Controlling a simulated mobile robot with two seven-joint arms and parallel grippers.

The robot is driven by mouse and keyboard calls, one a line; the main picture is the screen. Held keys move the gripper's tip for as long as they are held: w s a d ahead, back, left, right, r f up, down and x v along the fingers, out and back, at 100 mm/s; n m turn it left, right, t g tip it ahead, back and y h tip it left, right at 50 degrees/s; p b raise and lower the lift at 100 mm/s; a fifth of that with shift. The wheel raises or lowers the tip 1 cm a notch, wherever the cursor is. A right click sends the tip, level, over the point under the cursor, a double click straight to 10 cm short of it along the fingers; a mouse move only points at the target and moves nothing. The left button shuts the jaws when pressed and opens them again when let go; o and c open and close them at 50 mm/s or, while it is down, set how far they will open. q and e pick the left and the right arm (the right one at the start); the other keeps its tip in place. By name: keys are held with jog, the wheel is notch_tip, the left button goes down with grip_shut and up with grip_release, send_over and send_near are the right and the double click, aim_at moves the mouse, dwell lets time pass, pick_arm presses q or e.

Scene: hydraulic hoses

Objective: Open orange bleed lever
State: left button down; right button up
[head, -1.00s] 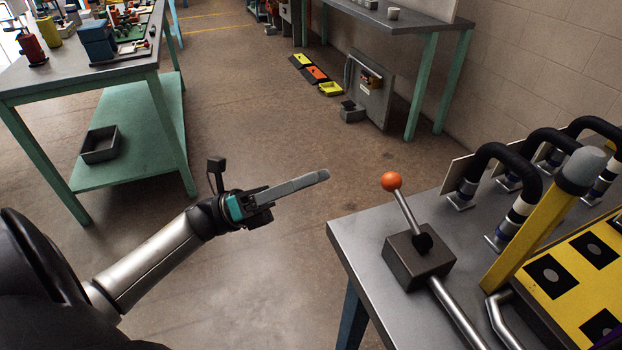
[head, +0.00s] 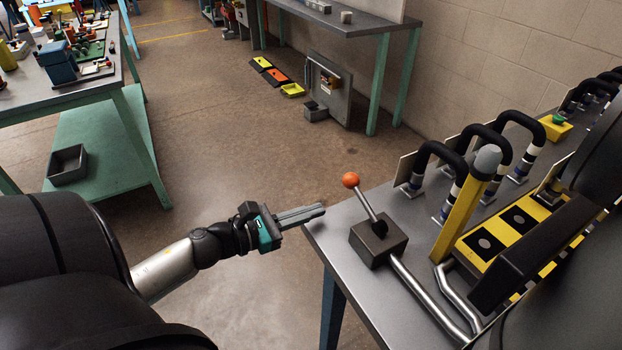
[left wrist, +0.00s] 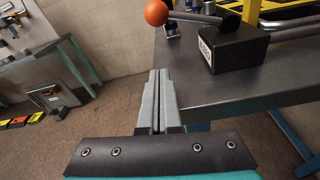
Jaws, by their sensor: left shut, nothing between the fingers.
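The bleed lever has an orange ball knob (head: 351,180) on a thin metal rod, tilted up and to the left out of a dark box (head: 378,240) on the grey workbench (head: 335,232). In the left wrist view the orange knob (left wrist: 156,12) is at the top, just beyond the fingertips, and the dark box (left wrist: 235,47) is to its right. My left gripper (head: 322,208) is shut and empty, with its fingertips by the bench's left corner, below and left of the knob and apart from it. My right gripper is not in view.
A metal pipe (head: 430,295) runs from the box along the bench. A yellow post (head: 462,212), black hoses (head: 425,150) and a yellow panel (head: 490,245) with dark squares stand to the right. Open floor lies left of the bench.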

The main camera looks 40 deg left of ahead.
aim_at(339, 210)
pick_arm(q)
jog(key=x, duration=0.7)
jog(key=shift+w+d, duration=0.1)
jog(key=r+p, duration=0.1)
jog(key=s+r+p, duration=0.1)
jog(key=r, duration=0.1)
jog(key=shift+d+r, duration=0.1)
jog(key=shift+r, duration=0.3)
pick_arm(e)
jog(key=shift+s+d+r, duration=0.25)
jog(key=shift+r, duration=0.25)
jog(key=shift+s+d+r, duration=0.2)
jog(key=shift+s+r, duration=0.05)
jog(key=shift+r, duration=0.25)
pick_arm(q)
jog(key=shift+s+d+r+m+p, duration=0.1)
jog(key=shift+d+r+m+p, duration=0.1)
jog(key=shift+r+m+p, duration=0.55)
jog(key=shift+d+r, duration=0.1)
jog(key=shift+r, duration=0.4)
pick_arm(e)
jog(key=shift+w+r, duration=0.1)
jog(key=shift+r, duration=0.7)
pick_arm(q)
jog(key=shift+f, duration=0.15)
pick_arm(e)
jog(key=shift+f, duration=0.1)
